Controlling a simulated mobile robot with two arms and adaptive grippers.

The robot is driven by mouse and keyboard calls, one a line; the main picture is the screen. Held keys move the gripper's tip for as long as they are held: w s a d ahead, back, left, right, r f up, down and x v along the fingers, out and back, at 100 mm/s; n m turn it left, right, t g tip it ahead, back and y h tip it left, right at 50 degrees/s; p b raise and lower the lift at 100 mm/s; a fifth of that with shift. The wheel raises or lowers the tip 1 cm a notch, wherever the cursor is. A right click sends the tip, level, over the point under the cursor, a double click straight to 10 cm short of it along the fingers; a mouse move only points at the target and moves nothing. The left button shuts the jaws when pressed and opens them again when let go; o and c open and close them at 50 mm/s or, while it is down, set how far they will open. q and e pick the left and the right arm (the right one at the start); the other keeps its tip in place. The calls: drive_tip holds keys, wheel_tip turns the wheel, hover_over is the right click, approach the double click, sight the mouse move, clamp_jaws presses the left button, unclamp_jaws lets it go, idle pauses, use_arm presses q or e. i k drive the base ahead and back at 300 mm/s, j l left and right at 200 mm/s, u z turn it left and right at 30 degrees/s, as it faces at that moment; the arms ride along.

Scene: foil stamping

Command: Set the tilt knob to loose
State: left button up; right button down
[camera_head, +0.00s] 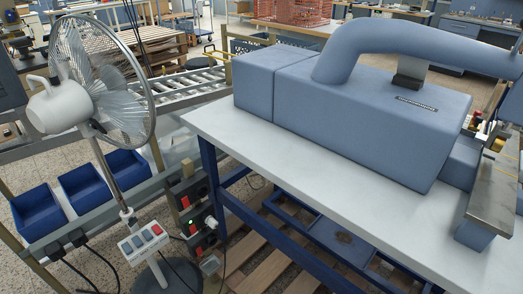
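A white pedestal fan (51,108) stands at the left in the head view, its round wire guard facing right and away from me. Its pole (108,170) runs down to a control box (143,243) with several grey buttons and a red one. The joint under the fan's motor housing is small in this view.
A white-topped table (350,190) with blue legs carries a large blue-grey machine (370,115) on the right. Blue bins (45,211) sit on a rail behind the fan. A roller conveyor (195,86) lies farther back. Cables hang near the fan's pole.

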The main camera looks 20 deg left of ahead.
sight(96, 125)
drive_tip(key=u, duration=1.7)
